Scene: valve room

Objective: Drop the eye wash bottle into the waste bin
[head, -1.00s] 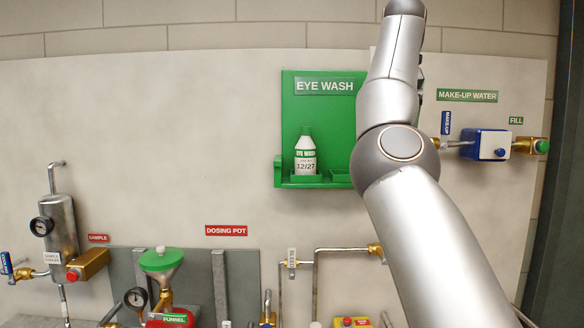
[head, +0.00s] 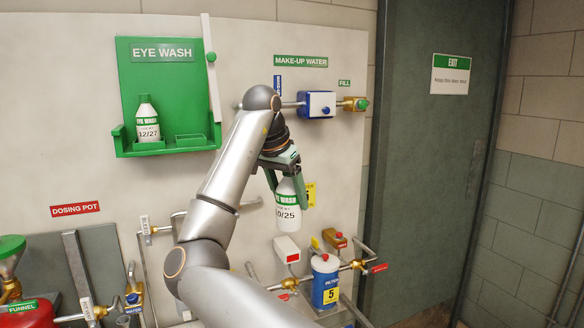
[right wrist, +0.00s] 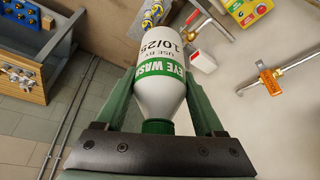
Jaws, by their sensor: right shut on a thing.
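A white eye wash bottle (head: 287,208) with a green band and "10/25" on its label hangs upright in my right gripper (head: 286,184). The gripper is shut on it near its shoulder, in front of the wall panel and clear of the shelf. In the right wrist view the bottle (right wrist: 160,85) sits between the green fingers (right wrist: 158,92), its green cap towards the palm. A second eye wash bottle (head: 147,120), marked "12/27", stands in the green eye wash holder (head: 185,75). I cannot make out a waste bin in either view. My left gripper is not in view.
Below the held bottle are pipework and a blue canister (head: 325,282) marked 5. A blue make-up water valve box (head: 318,105) is above right. A grey exit door (head: 425,190) stands at the right. A wood-coloured box with a blue panel (right wrist: 18,75) shows in the right wrist view.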

